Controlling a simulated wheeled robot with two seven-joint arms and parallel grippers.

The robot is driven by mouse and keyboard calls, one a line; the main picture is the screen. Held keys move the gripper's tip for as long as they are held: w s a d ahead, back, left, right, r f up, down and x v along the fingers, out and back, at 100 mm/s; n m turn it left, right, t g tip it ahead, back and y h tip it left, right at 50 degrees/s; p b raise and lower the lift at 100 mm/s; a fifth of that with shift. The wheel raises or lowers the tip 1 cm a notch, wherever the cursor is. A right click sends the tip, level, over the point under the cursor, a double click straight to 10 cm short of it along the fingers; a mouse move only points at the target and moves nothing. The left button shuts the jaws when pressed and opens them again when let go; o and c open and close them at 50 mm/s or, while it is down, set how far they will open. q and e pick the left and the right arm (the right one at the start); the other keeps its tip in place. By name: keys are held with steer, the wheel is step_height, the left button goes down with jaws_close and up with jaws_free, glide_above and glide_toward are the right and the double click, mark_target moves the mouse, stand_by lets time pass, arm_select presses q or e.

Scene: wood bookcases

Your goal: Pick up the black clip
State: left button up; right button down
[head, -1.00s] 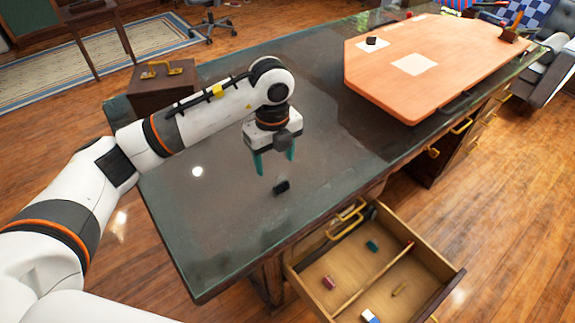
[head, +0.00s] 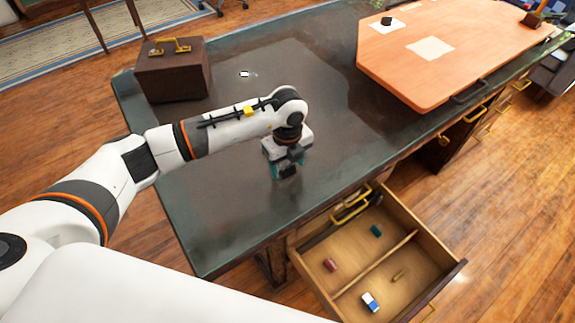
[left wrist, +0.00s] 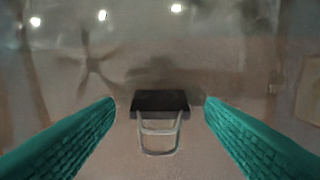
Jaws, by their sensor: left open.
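The black clip (left wrist: 160,101) lies on the dark desk top, between and slightly beyond my open left fingers in the left wrist view. Its silver wire handle points toward the bottom of that view. In the head view, my left gripper (head: 287,173) is low over the desk, with its teal fingers around the clip's place. The gripper mostly hides the clip there. In the left wrist view, the left gripper (left wrist: 160,115) has its teal fingers apart, one on each side of the clip, with gaps on both sides. My right gripper is not seen.
An open drawer (head: 446,275) juts from the desk front, holding several small items, including a blue-white eraser (head: 371,302). A brown box (head: 172,80) stands at the desk's far left. An orange board (head: 400,78) lies to the right. The dark desk (head: 225,225) is clear around the gripper.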

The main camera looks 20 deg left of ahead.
arm_select(q)
steer(key=shift+f, duration=0.45)
steer(key=shift+c, duration=0.2)
steer(key=c, duration=1)
